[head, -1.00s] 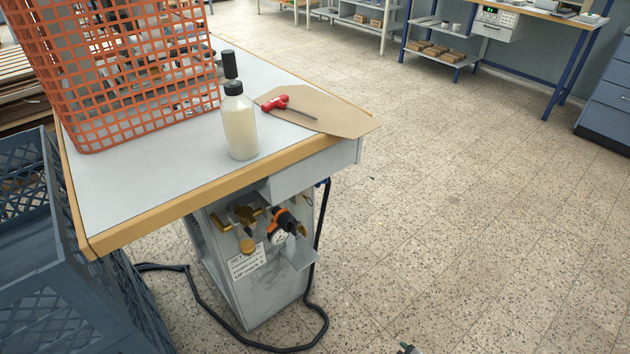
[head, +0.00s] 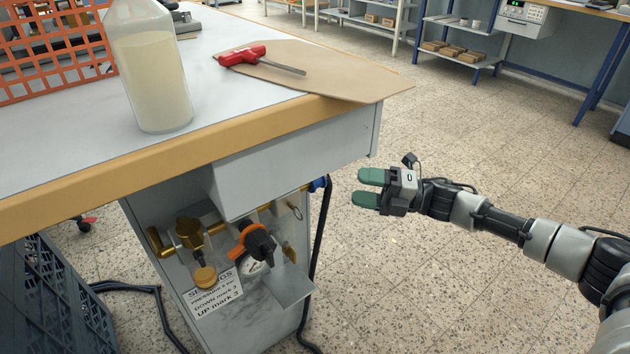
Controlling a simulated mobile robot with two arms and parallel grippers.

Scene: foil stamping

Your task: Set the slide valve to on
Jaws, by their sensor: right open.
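Under the table an air-supply assembly hangs in front of a grey cabinet. It has brass fittings (head: 189,233) on the left, a black-and-orange knob (head: 258,242) with a round gauge in the middle, and a small brass part (head: 289,252) at the right. A blue fitting (head: 318,184) sits at its upper right. I cannot tell for sure which part is the slide valve or how it is set. My right gripper (head: 366,188) is open and empty, with green fingers pointing left, in the air right of the assembly and apart from it. My left gripper is not in view.
The table edge (head: 180,152) and a grey box under it overhang the assembly. A settings card (head: 214,296) hangs below. A black hose (head: 322,245) runs down at the right. A bottle (head: 150,80) and red-handled tool (head: 243,56) are on top. Open floor lies right.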

